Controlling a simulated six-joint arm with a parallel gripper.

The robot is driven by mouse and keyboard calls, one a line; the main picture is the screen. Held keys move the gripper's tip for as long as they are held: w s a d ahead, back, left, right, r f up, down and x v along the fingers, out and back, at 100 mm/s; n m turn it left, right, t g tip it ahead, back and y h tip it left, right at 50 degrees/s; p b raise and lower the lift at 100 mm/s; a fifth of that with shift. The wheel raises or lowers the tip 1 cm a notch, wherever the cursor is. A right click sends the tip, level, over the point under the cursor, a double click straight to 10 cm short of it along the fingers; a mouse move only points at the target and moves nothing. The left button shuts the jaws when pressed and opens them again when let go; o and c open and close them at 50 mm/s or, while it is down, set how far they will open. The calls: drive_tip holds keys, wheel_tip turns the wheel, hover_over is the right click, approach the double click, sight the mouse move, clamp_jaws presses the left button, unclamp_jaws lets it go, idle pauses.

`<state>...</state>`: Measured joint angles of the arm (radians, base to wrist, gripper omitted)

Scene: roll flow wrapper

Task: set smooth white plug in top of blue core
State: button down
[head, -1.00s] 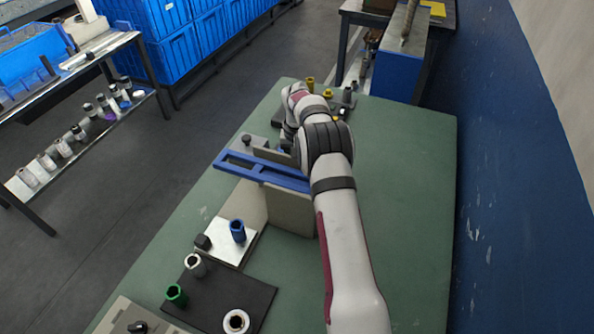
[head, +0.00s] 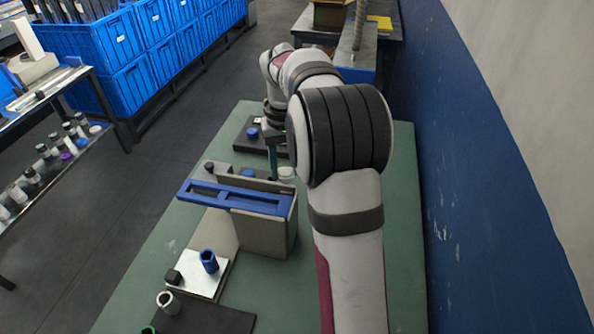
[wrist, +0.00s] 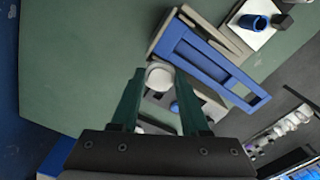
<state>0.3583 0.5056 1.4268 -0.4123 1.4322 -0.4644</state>
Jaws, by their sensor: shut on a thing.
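My gripper (wrist: 160,74) has its green fingers shut on a smooth white plug (wrist: 159,79), which sits between the fingertips in the wrist view. In the head view the white plug (head: 286,174) shows beside a green finger, just behind the blue-topped stand. The blue core (head: 208,262) is a hollow blue cylinder standing upright on a white plate (head: 194,284), in front of the stand. Its open top shows in the wrist view (wrist: 256,22), at the upper right, well away from my gripper. My arm hides part of the gripper in the head view.
The stand with its blue slotted top (head: 237,196) rises between my gripper and the blue core. A black block (head: 173,277) is beside the core. A white hollow core (head: 168,302) stands on a dark mat (head: 205,320). The green tabletop is clear at right.

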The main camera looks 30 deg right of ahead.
drive_tip(key=s+a+r+n, duration=0.3)
drive_tip(key=s+a+r, duration=0.25)
drive_tip(key=a, duration=0.35)
drive_tip(key=shift+w+a+f, duration=0.75)
drive_tip(key=shift+a+f, duration=1.35)
drive_tip(key=shift+f, duration=0.45)
drive_tip(key=shift+w+a+f, duration=0.7)
drive_tip(key=shift+a+f, duration=1.4)
drive_tip(key=shift+f, duration=0.4)
drive_tip(key=shift+w+a+f, duration=0.75)
drive_tip(key=shift+a+f, duration=1.35)
drive_tip(key=shift+f, duration=0.45)
drive_tip(key=shift+f, duration=0.35)
drive_tip(key=shift+f, duration=0.3)
drive_tip(key=shift+f, duration=0.3)
drive_tip(key=shift+f, duration=0.15)
